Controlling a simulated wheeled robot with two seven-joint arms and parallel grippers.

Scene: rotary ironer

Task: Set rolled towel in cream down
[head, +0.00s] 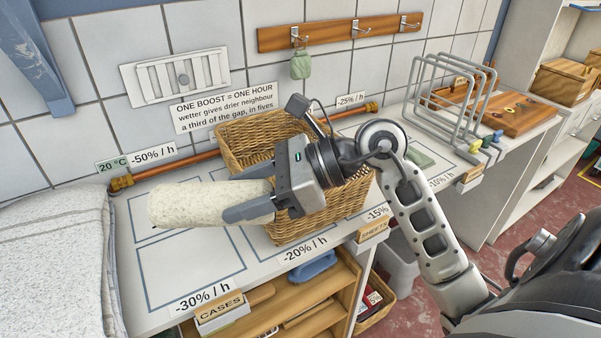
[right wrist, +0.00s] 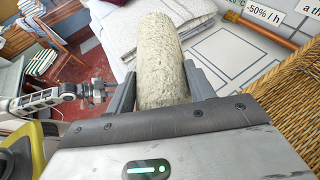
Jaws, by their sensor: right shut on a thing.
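The rolled towel in cream (head: 185,203) is a thick, rough-textured roll lying level over the white worktop, above the marked rectangles near the -30% / h label. My right gripper (head: 252,198) is shut on its right end, one finger on each side. In the right wrist view the towel (right wrist: 160,45) sticks out straight between the fingers (right wrist: 159,82). I cannot tell whether its underside touches the worktop. My left gripper (right wrist: 98,90) shows small at the left of the right wrist view, away from the towel; its jaws are too small to read.
A wicker basket (head: 240,143) stands right behind and beside my right gripper. White folded cloth (head: 55,250) lies at the left. A wire rack (head: 452,95) and wooden board (head: 512,108) are at the right. A copper pipe (head: 165,167) runs along the wall. Outlined worktop rectangles (head: 190,262) in front are bare.

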